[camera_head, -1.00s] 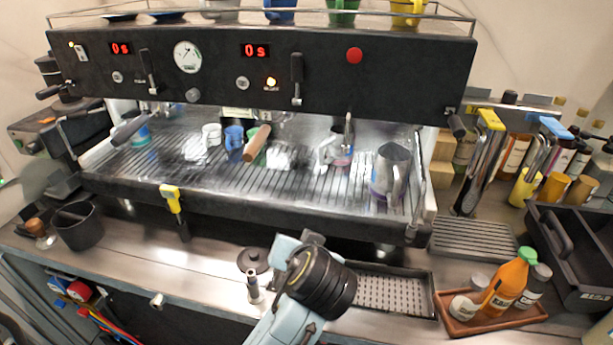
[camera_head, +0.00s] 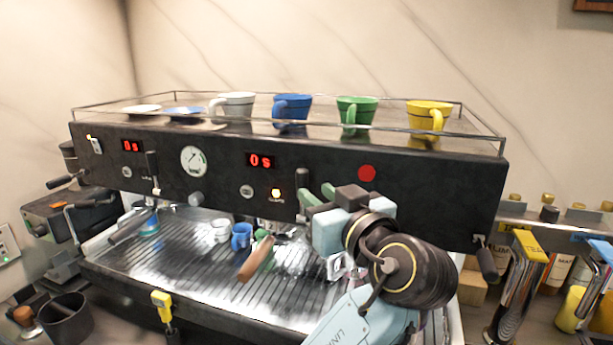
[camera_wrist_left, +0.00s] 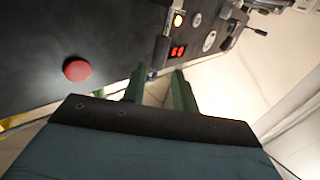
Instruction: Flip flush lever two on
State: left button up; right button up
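Flush lever two is the black-handled lever (camera_head: 302,179) on the machine's dark front panel, right of the second red display (camera_head: 260,160). Its handle points up, and its lower part is partly covered by my gripper. My left gripper (camera_head: 318,193) is at the panel, with its green fingertips beside the lever. In the left wrist view, the two green fingers (camera_wrist_left: 158,78) stand apart with a gap between them. A dark upright part, apparently the lever (camera_wrist_left: 160,49), shows just beyond them. I cannot tell whether they touch it. My right gripper is not in view.
A lit lamp (camera_head: 276,194) sits left of the lever and a red button (camera_head: 367,173) sits right of it. Another lever (camera_head: 152,165) is further left. Cups, including a green cup (camera_head: 357,108), stand on the railed top. A wooden-handled portafilter (camera_head: 256,259) hangs below.

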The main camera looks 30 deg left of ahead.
aim_at(305, 184)
pick_arm(q)
jog(key=p+x, duration=0.1)
jog(key=x, duration=0.3)
jog(key=shift+w+a+r, duration=0.1)
jog(key=shift+a, duration=0.05)
jog(key=shift+w+a, duration=0.3)
jog(key=shift+a, duration=0.15)
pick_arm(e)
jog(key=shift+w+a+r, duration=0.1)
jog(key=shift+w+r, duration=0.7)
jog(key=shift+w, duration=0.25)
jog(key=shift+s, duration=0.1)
pick_arm(q)
jog(key=shift+c, duration=0.7)
grip_shut()
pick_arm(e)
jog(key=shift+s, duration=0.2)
